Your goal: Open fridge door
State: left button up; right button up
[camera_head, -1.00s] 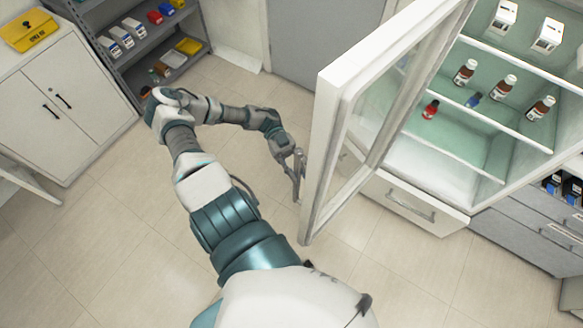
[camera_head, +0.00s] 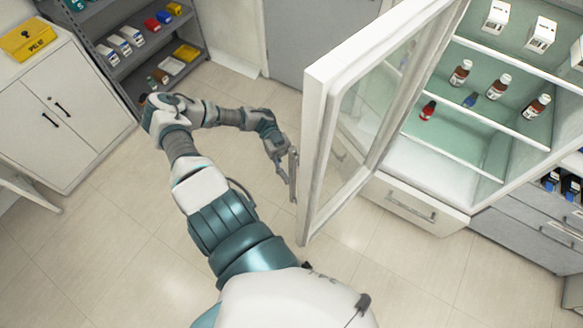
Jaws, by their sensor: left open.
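The fridge (camera_head: 455,158) stands at the right with its white-framed glass door (camera_head: 318,150) swung wide open toward the left. Its lit shelves and interior are exposed. My left gripper (camera_head: 288,172) is open beside the outer side of the door, at a thin grey upright bar that looks like the door handle. The fingers and bar overlap in the picture, so I cannot tell whether they touch. My right gripper is out of view.
Bottles (camera_head: 499,87) and small boxes stand on the fridge shelves. A closed drawer (camera_head: 411,205) sits below them. A white cabinet (camera_head: 62,110) and a grey shelf rack (camera_head: 130,62) stand at the left. The floor (camera_head: 130,245) between is clear.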

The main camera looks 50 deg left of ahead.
pick_arm(q)
jog(key=w+a, duration=0.2)
jog(key=a, duration=1)
jog(key=shift+w, duration=0.15)
jog(key=shift+f, duration=0.1)
